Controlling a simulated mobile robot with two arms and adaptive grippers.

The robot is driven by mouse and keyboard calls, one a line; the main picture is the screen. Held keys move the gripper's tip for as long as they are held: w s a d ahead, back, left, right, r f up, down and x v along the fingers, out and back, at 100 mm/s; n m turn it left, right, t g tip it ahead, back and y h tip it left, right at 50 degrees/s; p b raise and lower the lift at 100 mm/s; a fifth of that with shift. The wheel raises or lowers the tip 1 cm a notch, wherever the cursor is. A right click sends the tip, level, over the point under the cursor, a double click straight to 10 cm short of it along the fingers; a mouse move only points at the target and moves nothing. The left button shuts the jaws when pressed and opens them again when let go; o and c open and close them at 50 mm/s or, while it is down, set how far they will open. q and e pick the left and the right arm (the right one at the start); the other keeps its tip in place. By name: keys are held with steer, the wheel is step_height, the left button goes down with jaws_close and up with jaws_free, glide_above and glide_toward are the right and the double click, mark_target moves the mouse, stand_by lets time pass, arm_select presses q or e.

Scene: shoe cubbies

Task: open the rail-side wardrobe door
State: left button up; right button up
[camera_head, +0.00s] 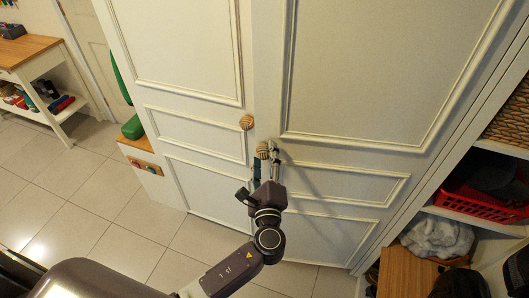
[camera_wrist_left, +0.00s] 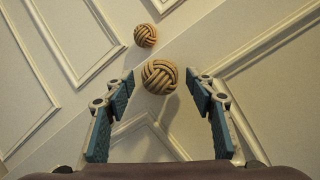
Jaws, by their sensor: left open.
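The white panelled wardrobe has a left door (camera_head: 185,45) and a right door (camera_head: 365,70), both looking shut. Each has a round woven knob near the seam: the left door's knob (camera_head: 247,122) and the right door's knob (camera_head: 262,150). No rail shows, so I cannot tell which door is rail-side. My left gripper (camera_head: 264,160) is open at the right door's knob. In the left wrist view this knob (camera_wrist_left: 159,76) sits centred between or just beyond the fingertips (camera_wrist_left: 162,82), with gaps on both sides. The other knob (camera_wrist_left: 145,35) is farther off. My right gripper is not in view.
Open cubbies at the right hold a red basket (camera_head: 485,197), a white cloth (camera_head: 437,238) and a wicker basket (camera_head: 512,115). A shelf bench (camera_head: 38,50) and a small wooden-topped unit (camera_head: 143,152) stand left. The tiled floor (camera_head: 75,200) is clear at left.

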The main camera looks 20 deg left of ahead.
arm_select(q)
steer(key=shift+w+a, duration=0.2)
steer(key=shift+w, duration=0.15)
steer(key=shift+s+d, duration=0.1)
jaws_close()
